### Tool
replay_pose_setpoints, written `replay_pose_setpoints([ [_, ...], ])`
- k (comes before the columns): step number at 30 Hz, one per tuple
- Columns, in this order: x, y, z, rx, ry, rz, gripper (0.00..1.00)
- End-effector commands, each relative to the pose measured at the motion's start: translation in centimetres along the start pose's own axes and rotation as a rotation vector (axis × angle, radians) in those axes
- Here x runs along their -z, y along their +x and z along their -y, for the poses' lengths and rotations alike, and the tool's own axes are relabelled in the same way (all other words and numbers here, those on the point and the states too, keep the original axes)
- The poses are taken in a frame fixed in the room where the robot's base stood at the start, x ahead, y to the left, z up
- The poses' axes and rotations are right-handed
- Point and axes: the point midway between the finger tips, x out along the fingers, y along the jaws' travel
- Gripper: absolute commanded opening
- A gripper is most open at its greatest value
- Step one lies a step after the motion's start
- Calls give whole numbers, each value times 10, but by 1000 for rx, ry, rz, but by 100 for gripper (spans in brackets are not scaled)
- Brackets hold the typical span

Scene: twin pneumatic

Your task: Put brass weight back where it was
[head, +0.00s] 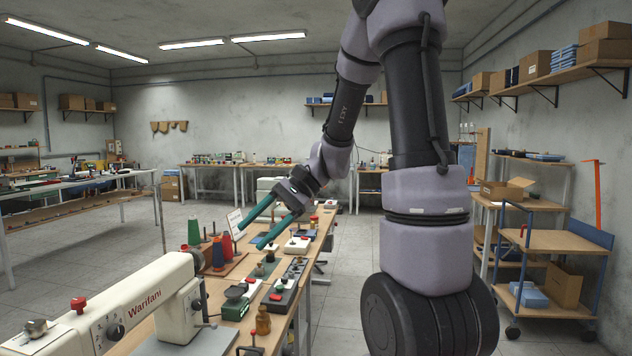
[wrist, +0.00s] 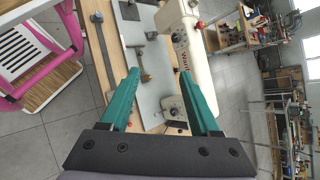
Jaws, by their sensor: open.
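A brass-coloured piece shaped like a knobbed weight (head: 263,320) stands upright on the wooden bench (head: 225,335), near the bottom of the head view. It looks like the brass weight. My gripper (head: 250,236) is above the bench, farther back than this piece and apart from it. Its two green fingers are spread with nothing between them. In the wrist view my gripper (wrist: 160,72) is also open and empty, over the bench area with the sewing machine. I cannot pick out the brass weight for certain in the wrist view.
A cream sewing machine (head: 135,305) fills the lower left. A wooden trolley (head: 555,242) stands right. The wrist view shows a pink frame (wrist: 52,62).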

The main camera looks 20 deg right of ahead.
Motion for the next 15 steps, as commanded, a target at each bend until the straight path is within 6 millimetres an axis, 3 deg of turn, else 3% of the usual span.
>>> replay_pose_setpoints([
  [3, -26, -19, -12, -85, -126, -135, 63],
  [15, -80, -95, -46, -250, -495, -652, 63],
])
